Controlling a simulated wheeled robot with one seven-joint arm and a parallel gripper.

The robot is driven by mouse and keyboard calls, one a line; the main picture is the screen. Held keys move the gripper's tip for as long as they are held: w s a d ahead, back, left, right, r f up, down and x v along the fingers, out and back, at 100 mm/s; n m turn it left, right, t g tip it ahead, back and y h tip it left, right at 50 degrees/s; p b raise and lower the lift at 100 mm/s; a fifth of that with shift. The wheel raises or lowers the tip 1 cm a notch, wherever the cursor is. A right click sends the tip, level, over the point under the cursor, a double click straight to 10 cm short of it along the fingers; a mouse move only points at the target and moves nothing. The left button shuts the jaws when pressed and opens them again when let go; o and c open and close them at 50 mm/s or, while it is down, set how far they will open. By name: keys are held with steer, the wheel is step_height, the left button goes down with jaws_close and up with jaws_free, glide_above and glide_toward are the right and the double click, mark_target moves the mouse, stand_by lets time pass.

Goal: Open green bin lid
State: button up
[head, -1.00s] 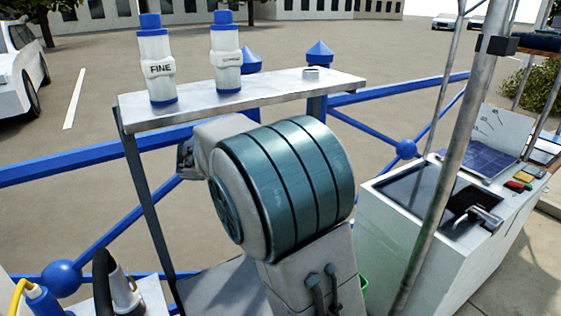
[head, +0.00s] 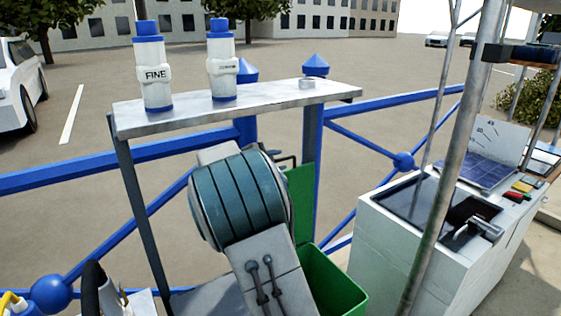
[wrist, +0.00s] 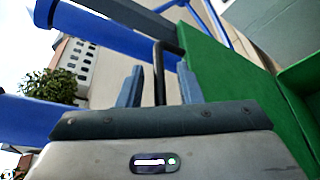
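The green bin (head: 345,295) stands below the shelf, left of the white cabinet, and its top is open. Its green lid (head: 301,205) stands raised, near upright, at the back by the blue post. In the wrist view the lid (wrist: 225,85) fills the middle right, with the bin's green wall (wrist: 302,80) beside it. A black bar handle (wrist: 160,75) is on the lid. My gripper (wrist: 160,85) has its two fingers apart, one on each side of the handle, with gaps visible. In the head view my arm hides the fingers.
A metal shelf (head: 280,99) with two white-and-blue bottles (head: 154,75) (head: 221,65) is above and behind my arm. Blue railings (head: 90,167) run behind. A white cabinet (head: 385,245) and a slanted metal pole (head: 440,170) stand to the right.

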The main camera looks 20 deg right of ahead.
steer(key=shift+x, duration=0.85)
jaws_close()
